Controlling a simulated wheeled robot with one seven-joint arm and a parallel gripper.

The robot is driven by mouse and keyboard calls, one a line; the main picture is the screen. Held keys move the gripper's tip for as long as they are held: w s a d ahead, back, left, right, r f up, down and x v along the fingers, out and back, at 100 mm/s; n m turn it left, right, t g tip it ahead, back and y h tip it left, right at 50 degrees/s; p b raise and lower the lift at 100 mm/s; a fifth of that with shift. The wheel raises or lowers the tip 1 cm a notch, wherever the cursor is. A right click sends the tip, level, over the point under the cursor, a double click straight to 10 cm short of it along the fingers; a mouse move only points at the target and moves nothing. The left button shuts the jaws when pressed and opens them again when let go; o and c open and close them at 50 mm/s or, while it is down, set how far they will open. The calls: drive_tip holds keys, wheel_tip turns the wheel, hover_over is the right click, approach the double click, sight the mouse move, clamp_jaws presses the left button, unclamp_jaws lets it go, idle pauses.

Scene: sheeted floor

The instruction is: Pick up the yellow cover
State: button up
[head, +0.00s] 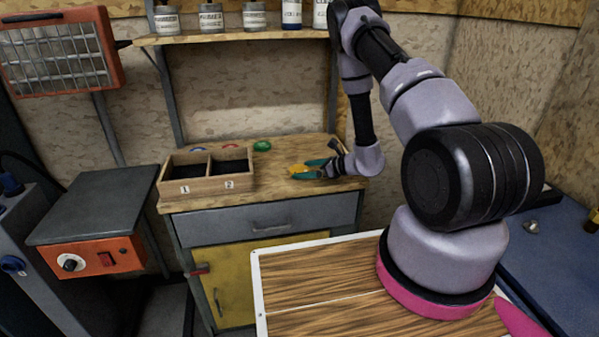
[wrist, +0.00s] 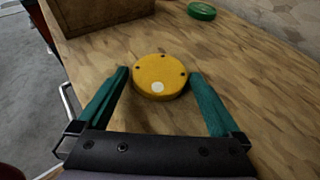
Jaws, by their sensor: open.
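The yellow cover (wrist: 160,76) is a round disc with small dark holes and a pale spot, lying flat on the wooden worktop (wrist: 265,125). It also shows in the head view (head: 298,169), partly hidden by my gripper. My gripper (wrist: 158,75) has two green fingers, spread open, one on each side of the cover's near part. The fingertips reach beside the cover, with a narrow gap visible on the left and the right tip very close to its edge. In the head view my gripper (head: 307,169) is low over the worktop.
A wooden box (head: 206,190) with compartments marked 1 and 2 stands left of the cover. A green disc (wrist: 201,11) lies farther back; it also shows in the head view (head: 262,146). Red and blue discs sit behind the box. A shelf (head: 240,37) with cans hangs above.

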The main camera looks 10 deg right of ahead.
drive_tip(key=c, duration=1.3)
drive_tip(key=shift+c, duration=0.2)
